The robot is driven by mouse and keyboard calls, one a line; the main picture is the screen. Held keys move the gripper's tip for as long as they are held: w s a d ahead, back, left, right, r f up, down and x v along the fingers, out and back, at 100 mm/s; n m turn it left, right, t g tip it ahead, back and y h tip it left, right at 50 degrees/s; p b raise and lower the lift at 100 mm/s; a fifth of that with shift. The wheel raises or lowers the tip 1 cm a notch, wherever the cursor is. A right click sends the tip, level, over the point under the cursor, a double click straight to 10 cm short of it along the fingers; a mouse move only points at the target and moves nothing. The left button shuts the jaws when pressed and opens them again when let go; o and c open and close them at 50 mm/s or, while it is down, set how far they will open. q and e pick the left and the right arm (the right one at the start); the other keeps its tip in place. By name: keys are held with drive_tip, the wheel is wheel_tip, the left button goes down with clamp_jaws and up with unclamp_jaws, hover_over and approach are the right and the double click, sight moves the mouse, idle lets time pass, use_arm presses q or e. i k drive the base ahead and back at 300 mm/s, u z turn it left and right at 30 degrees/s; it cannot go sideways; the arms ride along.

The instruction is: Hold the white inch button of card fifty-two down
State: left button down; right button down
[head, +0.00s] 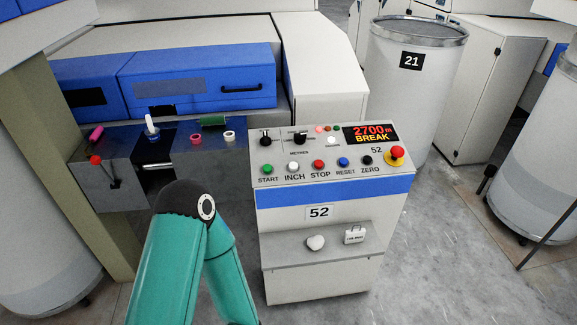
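The control console marked 52 (319,212) stands right of centre. On its sloped top, the white INCH button (293,167) sits between the green START button (267,169) and the red STOP button (319,164). Nothing touches the INCH button. A bent teal arm link of mine rises at the bottom, left of the console. Neither of my grippers shows in the head view.
Blue RESET (343,162), black ZERO (367,160) and a red emergency knob (396,153) continue the row. The display (370,133) reads 2700 m BREAK. A shelf (285,257) holds two small white items. Can 21 (408,95) stands behind.

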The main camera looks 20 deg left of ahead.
sight(293, 166)
drive_tip(key=z, duration=0.1)
drive_tip(key=i, duration=0.95)
drive_tip(key=u, duration=0.1)
